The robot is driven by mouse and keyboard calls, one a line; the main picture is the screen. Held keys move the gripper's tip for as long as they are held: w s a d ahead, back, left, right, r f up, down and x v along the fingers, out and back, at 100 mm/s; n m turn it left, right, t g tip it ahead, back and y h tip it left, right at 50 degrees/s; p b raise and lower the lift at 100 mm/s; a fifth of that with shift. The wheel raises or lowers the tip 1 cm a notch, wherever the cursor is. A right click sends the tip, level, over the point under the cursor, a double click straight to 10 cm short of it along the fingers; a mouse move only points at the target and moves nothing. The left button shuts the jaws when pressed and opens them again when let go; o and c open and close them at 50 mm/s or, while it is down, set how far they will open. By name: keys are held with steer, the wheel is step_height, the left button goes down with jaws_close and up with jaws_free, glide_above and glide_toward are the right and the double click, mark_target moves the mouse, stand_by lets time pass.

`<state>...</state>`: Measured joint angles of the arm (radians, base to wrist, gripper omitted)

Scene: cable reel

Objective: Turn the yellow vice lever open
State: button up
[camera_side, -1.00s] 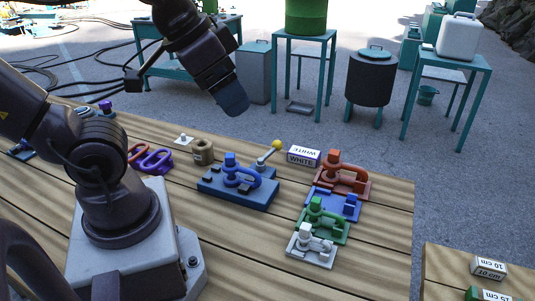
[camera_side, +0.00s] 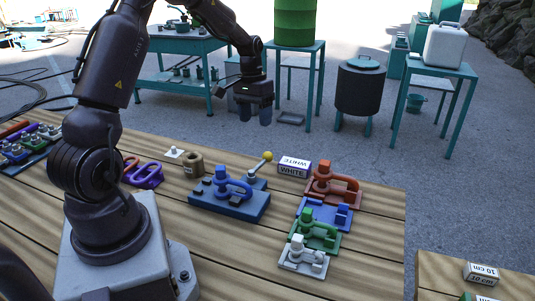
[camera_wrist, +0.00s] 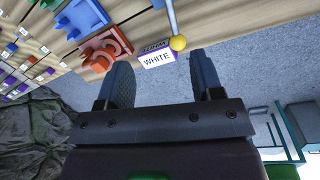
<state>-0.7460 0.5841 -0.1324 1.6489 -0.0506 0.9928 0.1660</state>
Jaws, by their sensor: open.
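The yellow ball (camera_side: 267,156) is the knob of the vice lever, a thin grey rod (camera_side: 258,169) that rises from the blue vice (camera_side: 236,207) on the wooden bench. The knob also shows in the wrist view (camera_wrist: 178,43), with the rod running up from it. A blue shackle-like piece (camera_side: 233,187) sits on the vice. My gripper (camera_side: 255,118) is above and beyond the bench's far edge, higher than the knob, fingers pointing down. In the wrist view its two fingers (camera_wrist: 163,80) are apart with nothing between them. The knob is ahead of the fingertips, untouched.
A white-labelled box (camera_side: 293,167) stands close to the right of the knob. Red (camera_side: 345,190), blue (camera_side: 340,216), green (camera_side: 328,237) and white (camera_side: 290,262) fixtures line the bench's right side. A brown cylinder (camera_side: 193,164) stands left of the vice. Air around my gripper is free.

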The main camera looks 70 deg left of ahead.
glide_toward(267, 153)
steer(key=s, duration=0.2)
steer(key=w+a+r, duration=0.1)
steer(key=r, duration=0.1)
steer(key=shift+m+t, duration=0.4)
steer(key=f, duration=0.4)
steer(key=w+d+f, duration=0.1)
steer(key=f, duration=0.3)
steer(key=d+f, duration=0.1)
steer(key=f, duration=0.3)
steer(key=shift+w+f, duration=0.2)
steer(key=shift+a, duration=0.1)
jaws_close()
